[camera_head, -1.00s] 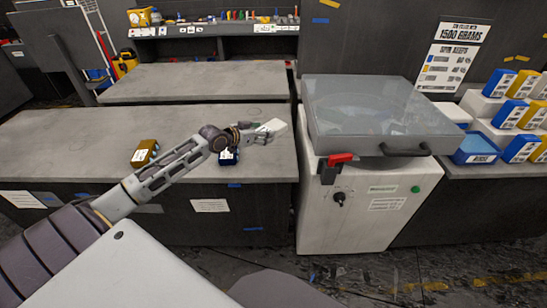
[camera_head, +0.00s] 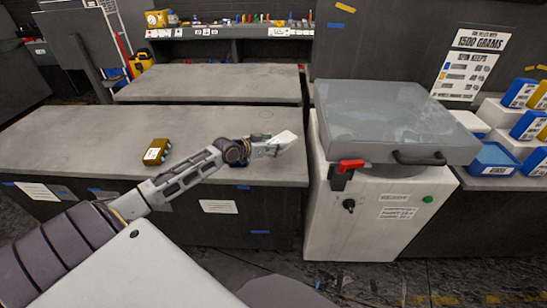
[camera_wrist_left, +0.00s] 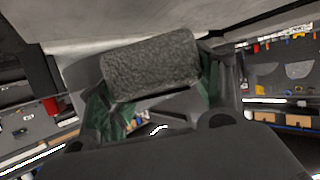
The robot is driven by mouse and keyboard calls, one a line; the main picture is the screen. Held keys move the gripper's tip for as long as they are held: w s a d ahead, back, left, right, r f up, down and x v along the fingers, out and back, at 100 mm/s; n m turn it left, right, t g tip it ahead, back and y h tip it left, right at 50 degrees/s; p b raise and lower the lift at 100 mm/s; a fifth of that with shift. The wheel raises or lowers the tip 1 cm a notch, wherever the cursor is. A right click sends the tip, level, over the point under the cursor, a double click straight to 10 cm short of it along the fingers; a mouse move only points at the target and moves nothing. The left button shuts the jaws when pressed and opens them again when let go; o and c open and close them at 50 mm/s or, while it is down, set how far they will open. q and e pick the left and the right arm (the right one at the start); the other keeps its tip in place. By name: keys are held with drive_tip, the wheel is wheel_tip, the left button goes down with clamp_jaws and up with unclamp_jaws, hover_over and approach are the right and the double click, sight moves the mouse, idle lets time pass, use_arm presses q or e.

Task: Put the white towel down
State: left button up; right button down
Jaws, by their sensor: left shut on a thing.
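The white towel (camera_head: 285,139) is a small pale folded piece held over the right end of the grey bench (camera_head: 90,140). My left gripper (camera_head: 270,146) is shut on it. In the left wrist view the towel (camera_wrist_left: 150,66) looks grey and fuzzy, clamped between the two fingers of the left gripper (camera_wrist_left: 155,85). I cannot tell whether the towel touches the bench top. My right gripper is not in view.
A gold-brown box (camera_head: 157,151) with a white label sits on the bench, left of my arm. A white machine (camera_head: 365,215) with a grey lid and red latch stands right of the bench. Blue and yellow boxes (camera_head: 520,93) are at the far right.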

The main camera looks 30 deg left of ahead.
use_arm(q)
wheel_tip(320, 180, down, 2)
drive_tip(key=shift+f, duration=0.1)
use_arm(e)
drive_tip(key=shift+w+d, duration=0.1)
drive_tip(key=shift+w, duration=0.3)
